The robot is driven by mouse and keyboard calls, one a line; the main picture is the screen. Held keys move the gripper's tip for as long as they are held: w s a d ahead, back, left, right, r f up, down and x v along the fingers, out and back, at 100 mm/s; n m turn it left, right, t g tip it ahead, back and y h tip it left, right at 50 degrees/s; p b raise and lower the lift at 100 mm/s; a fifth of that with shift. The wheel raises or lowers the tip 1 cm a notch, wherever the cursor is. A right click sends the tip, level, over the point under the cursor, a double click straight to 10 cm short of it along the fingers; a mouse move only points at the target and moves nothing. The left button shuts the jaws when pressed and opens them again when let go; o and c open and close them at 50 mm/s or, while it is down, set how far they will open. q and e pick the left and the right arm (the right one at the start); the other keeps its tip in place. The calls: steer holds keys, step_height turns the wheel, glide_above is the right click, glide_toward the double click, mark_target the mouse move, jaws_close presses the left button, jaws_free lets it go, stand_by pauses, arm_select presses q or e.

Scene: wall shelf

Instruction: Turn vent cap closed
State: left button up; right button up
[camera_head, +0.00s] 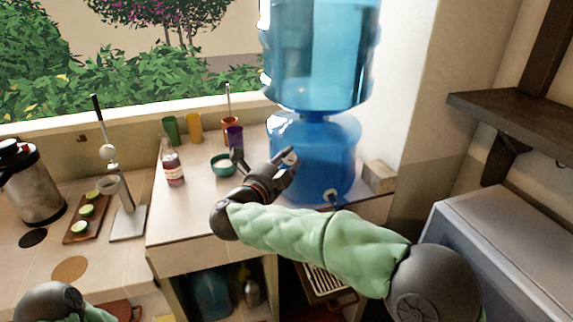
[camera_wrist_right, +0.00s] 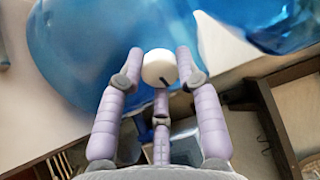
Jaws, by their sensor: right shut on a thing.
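The vent cap (camera_wrist_right: 158,66) is a small round white cap with a dark mark near its lower edge, on the blue water container (camera_head: 325,165). It also shows in the head view (camera_head: 290,158), partly covered by my fingers. My right gripper (camera_wrist_right: 159,58) is shut on the cap, with a finger on each side of it and a third finger below. In the head view my right gripper (camera_head: 266,164) reaches up to the container's left front. My left gripper is out of view; only part of my left arm shows at the bottom left.
A large blue bottle (camera_head: 318,50) stands on top of the container. A green bowl (camera_head: 222,168), a pink bottle (camera_head: 173,166) and several coloured cups stand on the counter (camera_head: 190,222) to the left. A wooden block (camera_head: 379,176) is at the right. A dark shelf (camera_head: 520,110) juts out at the right.

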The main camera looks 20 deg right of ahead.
steer(key=shift+f, duration=0.2)
steer(key=o, duration=1.2)
steer(key=shift+r, duration=0.1)
steer(key=shift+c, duration=0.2)
steer(key=shift+a, duration=0.1)
steer(key=v, duration=1.2)
